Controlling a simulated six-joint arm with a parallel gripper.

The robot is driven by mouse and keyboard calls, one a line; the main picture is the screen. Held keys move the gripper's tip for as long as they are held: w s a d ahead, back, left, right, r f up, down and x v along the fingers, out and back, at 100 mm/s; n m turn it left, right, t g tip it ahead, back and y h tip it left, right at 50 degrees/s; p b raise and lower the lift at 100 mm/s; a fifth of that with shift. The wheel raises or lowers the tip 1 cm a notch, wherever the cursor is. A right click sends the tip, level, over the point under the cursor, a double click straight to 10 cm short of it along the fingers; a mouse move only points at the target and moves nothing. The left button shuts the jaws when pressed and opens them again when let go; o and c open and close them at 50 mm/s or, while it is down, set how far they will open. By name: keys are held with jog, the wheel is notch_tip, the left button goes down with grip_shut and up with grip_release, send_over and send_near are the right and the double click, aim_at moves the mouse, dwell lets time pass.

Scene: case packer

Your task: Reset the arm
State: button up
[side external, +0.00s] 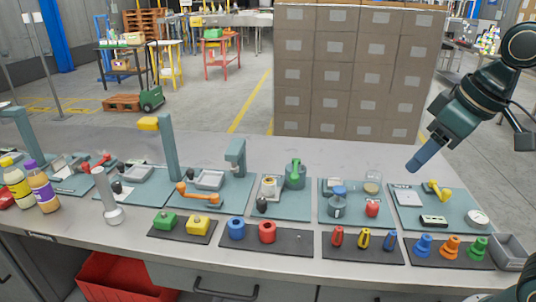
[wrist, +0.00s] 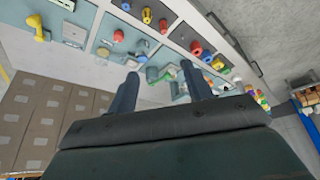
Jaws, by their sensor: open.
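My gripper (side external: 424,156) hangs at the right of the side external view, above the back edge of the bench and apart from everything on it. In the wrist view its two fingers (wrist: 160,92) stand apart with nothing between them, so it is open and empty. The arm comes in from the upper right.
The grey bench (side external: 300,158) carries a yellow-topped post (side external: 168,150), two bottles (side external: 42,190), a green fixture (side external: 295,173), a yellow handle (side external: 437,190) and coloured parts on dark mats. Stacked cartons (side external: 350,70) stand behind. Air around my gripper is free.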

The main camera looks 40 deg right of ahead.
jog(key=s+f+m, duration=0.1)
jog(key=s+f, duration=0.2)
jog(key=s, duration=0.3)
jog(key=shift+d+f+t, duration=0.3)
jog(key=shift+d+t, duration=0.1)
